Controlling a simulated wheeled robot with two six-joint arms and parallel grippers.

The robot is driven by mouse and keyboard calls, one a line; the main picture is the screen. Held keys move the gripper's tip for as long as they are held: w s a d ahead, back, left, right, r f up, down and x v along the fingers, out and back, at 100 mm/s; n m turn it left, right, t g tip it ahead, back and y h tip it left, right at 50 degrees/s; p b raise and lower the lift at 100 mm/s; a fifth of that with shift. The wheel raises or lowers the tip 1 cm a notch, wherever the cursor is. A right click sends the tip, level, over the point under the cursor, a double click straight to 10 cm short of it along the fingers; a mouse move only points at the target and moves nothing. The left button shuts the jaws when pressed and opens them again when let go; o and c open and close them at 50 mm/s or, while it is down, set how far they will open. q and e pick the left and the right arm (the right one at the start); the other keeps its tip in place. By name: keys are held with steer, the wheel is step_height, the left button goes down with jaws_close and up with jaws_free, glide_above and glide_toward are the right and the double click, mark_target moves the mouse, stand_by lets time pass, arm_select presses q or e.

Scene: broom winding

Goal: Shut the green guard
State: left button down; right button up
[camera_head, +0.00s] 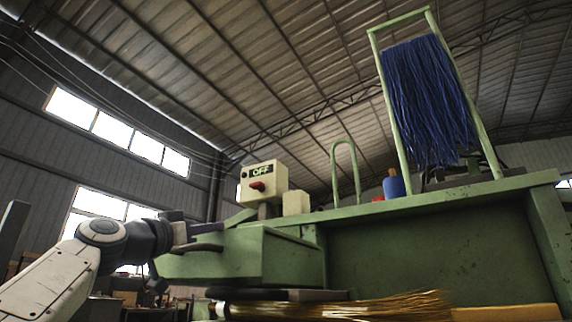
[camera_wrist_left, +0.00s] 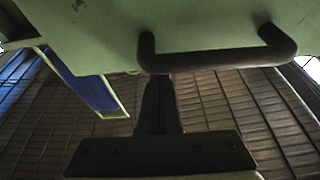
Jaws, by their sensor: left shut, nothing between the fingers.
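The green guard (camera_head: 240,258) is a boxy green cover at the left end of the green machine. In the left wrist view a green panel (camera_wrist_left: 205,22) fills the top, with a dark bar handle (camera_wrist_left: 215,60) on it. My left gripper (camera_head: 214,237) is at the guard's upper left in the head view. In the left wrist view its closed fingers (camera_wrist_left: 157,84) point up at the panel, near the left end of the handle. They hold nothing; whether they touch the panel I cannot tell. The right gripper is in neither view.
A control box (camera_head: 262,184) reading OFF, with a red button, stands above the guard. Blue bristles (camera_head: 428,95) hang in a green frame at the right. A blue spool (camera_head: 394,187) stands on the machine top. Straw-coloured bristles (camera_head: 340,308) lie low in front.

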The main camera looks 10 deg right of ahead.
arm_select(q)
steer(key=shift+w+d+f, duration=0.2)
steer(key=shift+w+f, duration=0.3)
steer(key=shift+f, duration=0.35)
steer(key=shift+r, duration=0.1)
steer(key=r+p, duration=0.4)
steer(key=r, duration=0.1)
steer(key=shift+s+r, duration=0.15)
steer(key=shift+s, duration=0.2)
steer(key=s+a+f+b, duration=0.5)
steer(key=s+f+b, duration=0.1)
steer(key=b, duration=0.2)
steer(key=shift+a, duration=0.3)
steer(key=shift+s, duration=0.1)
